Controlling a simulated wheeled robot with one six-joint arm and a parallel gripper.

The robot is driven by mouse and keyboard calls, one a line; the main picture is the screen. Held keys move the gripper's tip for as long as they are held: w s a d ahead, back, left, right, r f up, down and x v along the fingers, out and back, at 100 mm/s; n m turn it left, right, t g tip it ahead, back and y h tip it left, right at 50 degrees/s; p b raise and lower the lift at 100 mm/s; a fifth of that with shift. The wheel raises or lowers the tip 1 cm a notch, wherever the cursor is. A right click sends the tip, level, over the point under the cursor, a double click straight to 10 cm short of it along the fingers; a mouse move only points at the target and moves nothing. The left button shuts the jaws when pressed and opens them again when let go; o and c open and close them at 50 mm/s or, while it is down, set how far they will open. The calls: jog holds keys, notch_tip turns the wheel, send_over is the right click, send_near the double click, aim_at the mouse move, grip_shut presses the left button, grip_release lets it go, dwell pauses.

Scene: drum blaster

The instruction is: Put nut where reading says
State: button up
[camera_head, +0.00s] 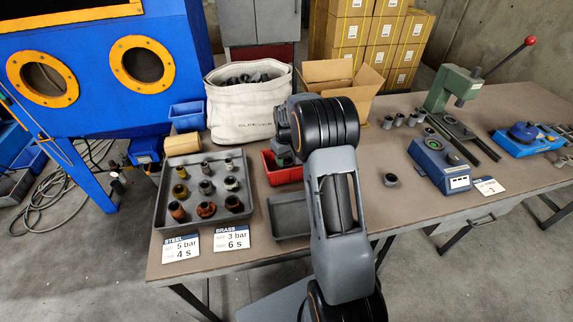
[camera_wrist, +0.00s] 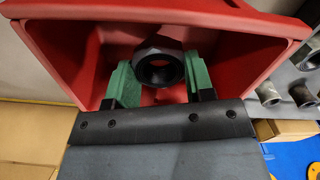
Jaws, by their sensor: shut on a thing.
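In the wrist view my gripper (camera_wrist: 160,68) has its two green jaws on either side of a dark grey nut (camera_wrist: 160,46) with a round black hole. The nut is held inside or at the mouth of a red bin (camera_wrist: 230,22). In the head view the red bin (camera_head: 283,174) sits on the bench, and my arm hides most of my gripper and the nut. A blue meter (camera_head: 433,165) with a small display stands to the right; its reading is too small to make out. White cards read "STEEL 5 bar 4 s" (camera_head: 181,249) and "BRASS 3 bar 6 s" (camera_head: 232,239).
A grey tray (camera_head: 162,214) holds several coloured fittings. A shallow grey tray (camera_head: 290,234) looks empty. Free room lies front right.

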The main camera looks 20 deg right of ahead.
aim_at(287, 165)
jog(key=shift+f, duration=1.45)
jog(key=shift+f, duration=0.3)
jog(key=o, duration=1)
jog(key=shift+o, duration=0.2)
